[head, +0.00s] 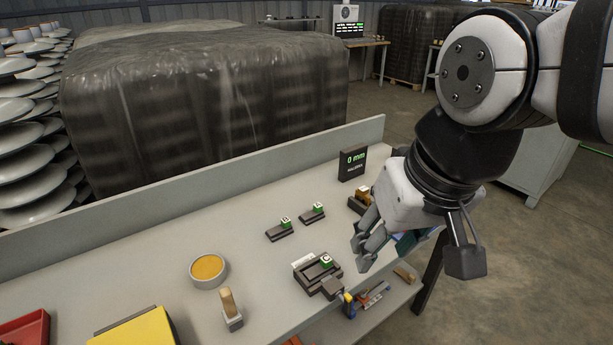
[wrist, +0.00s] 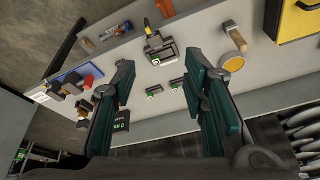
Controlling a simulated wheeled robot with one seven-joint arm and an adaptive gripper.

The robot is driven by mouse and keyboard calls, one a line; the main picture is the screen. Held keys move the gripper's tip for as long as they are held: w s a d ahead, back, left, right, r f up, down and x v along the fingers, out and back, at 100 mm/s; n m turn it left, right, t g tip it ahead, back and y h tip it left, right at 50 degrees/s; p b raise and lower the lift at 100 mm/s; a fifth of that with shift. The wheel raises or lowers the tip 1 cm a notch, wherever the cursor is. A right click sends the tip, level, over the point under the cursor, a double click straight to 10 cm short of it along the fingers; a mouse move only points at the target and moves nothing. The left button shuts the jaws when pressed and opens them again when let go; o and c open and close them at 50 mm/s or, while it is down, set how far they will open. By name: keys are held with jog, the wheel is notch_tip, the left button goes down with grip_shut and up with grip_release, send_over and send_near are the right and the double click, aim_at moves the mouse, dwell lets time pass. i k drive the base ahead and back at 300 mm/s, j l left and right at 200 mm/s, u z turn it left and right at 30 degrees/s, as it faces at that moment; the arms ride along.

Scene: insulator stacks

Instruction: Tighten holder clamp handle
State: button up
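The holder (head: 315,277) is a dark block with a white plate and a green-and-white cube, near the table's front edge. It also shows in the wrist view (wrist: 161,50), top centre. A dark block at its front end, perhaps the clamp handle (head: 332,287), shows beside a small yellow tip; its exact shape and angle are too small to tell. My gripper (head: 414,264) is open and empty, above the table to the right of the holder. In the wrist view its green-padded fingers (wrist: 158,78) stand wide apart, with the holder beyond the gap, touching neither finger.
Two dark bars with green-and-white cubes (head: 279,231) (head: 312,213) lie behind the holder. A display reading 0 mm (head: 352,163) stands at the back. Tools lie along the front.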

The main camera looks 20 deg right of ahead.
aim_at(347, 298)
jog(key=k+l, duration=0.1)
jog(key=k, duration=0.8)
